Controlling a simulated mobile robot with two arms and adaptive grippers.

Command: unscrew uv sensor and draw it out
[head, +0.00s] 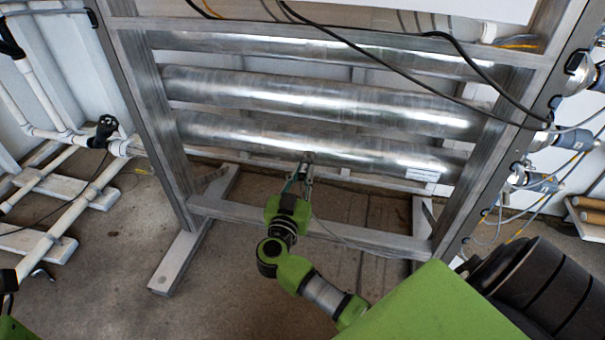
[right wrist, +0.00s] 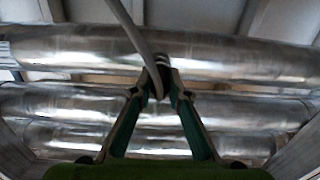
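The UV sensor (right wrist: 161,62) is a small dark fitting, mostly hidden between my fingertips. A grey cable (right wrist: 130,28) loops down in front of it. In the head view the sensor (head: 308,157) sits at the underside of the lowest steel tube (head: 240,133). My right gripper (head: 304,174) reaches up to it from below. In the right wrist view the two green-padded fingers of the gripper (right wrist: 161,80) converge and appear closed on the sensor. Whether the sensor is still seated in the tube is hard to tell.
Several steel tubes lie across a grey metal frame (head: 165,140). A lower crossbar (head: 350,236) runs behind my right wrist. Black cables (head: 370,55) hang across the upper tubes. White pipes (head: 85,190) stand at the left. Sensors and cables line the right post.

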